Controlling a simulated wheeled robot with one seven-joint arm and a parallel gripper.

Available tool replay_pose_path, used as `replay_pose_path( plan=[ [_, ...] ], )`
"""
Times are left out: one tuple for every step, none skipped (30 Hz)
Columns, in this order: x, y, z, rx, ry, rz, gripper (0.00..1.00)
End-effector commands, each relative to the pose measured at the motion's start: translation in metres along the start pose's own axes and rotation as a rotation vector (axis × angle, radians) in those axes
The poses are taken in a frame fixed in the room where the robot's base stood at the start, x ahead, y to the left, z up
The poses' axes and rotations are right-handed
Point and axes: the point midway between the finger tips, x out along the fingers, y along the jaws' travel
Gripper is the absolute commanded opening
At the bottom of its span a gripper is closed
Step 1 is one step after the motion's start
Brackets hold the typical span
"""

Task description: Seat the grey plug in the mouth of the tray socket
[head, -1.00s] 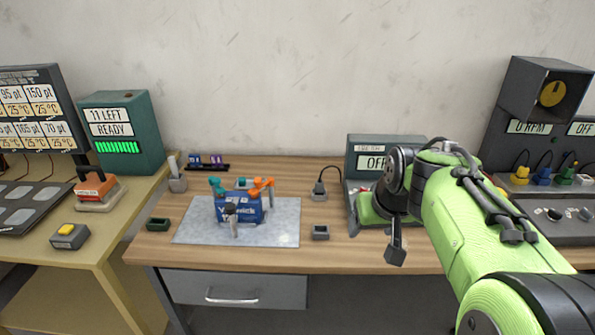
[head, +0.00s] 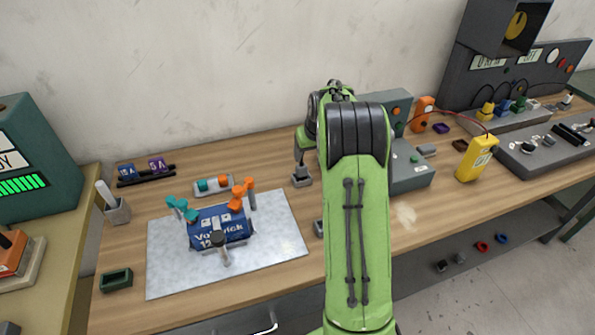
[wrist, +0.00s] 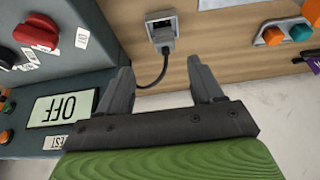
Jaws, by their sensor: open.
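The grey plug (wrist: 164,38) stands at a small grey base behind the metal mat, with its black cable curving off to the grey-green box marked OFF. In the head view the small grey base (head: 302,181) shows below my gripper (head: 302,160). In the wrist view my gripper (wrist: 163,77) is open and empty, with the plug beyond and between its fingertips, apart from them. A small grey block (head: 319,228), perhaps the tray socket, is mostly hidden behind my arm in the head view. I cannot see its mouth now.
A blue printed block (head: 221,227) with teal and orange clamps stands on the metal mat (head: 170,270). The OFF box (wrist: 62,108) stands close beside my gripper. A small tray with teal and orange pieces (head: 213,185) lies behind the mat. A yellow meter (head: 475,158) stands at right.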

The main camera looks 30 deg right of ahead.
Motion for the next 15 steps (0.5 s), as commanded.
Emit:
replay_pose_path(
  plan=[
    [0.016,-0.002,0.001,-0.002,-0.004,-0.003,0.66],
    [0.024,-0.002,0.001,-0.003,-0.005,-0.003,0.66],
    [0.033,-0.002,0.001,-0.003,-0.003,-0.003,0.66],
    [0.04,-0.002,0.001,-0.003,-0.003,-0.003,0.66],
    [0.045,-0.002,0.001,-0.003,-0.003,-0.003,0.66],
    [0.052,-0.002,0.0,-0.003,-0.001,-0.002,0.66],
    [0.055,-0.002,0.0,-0.003,0.0,-0.002,0.66],
    [0.058,-0.002,0.0,-0.003,0.0,-0.002,0.66],
    [0.061,-0.002,0.0,-0.003,-0.001,-0.002,0.66],
    [0.065,-0.002,0.0,-0.003,-0.001,-0.002,0.66],
    [0.069,-0.003,-0.001,-0.003,-0.002,-0.002,0.66],
    [0.077,-0.004,-0.001,-0.003,-0.002,-0.002,0.66],
    [0.083,-0.005,-0.002,-0.003,-0.002,-0.002,0.66],
    [0.089,-0.005,-0.003,-0.003,-0.002,-0.002,0.66],
    [0.097,-0.006,-0.003,-0.003,-0.002,-0.002,0.66]
  ],
)
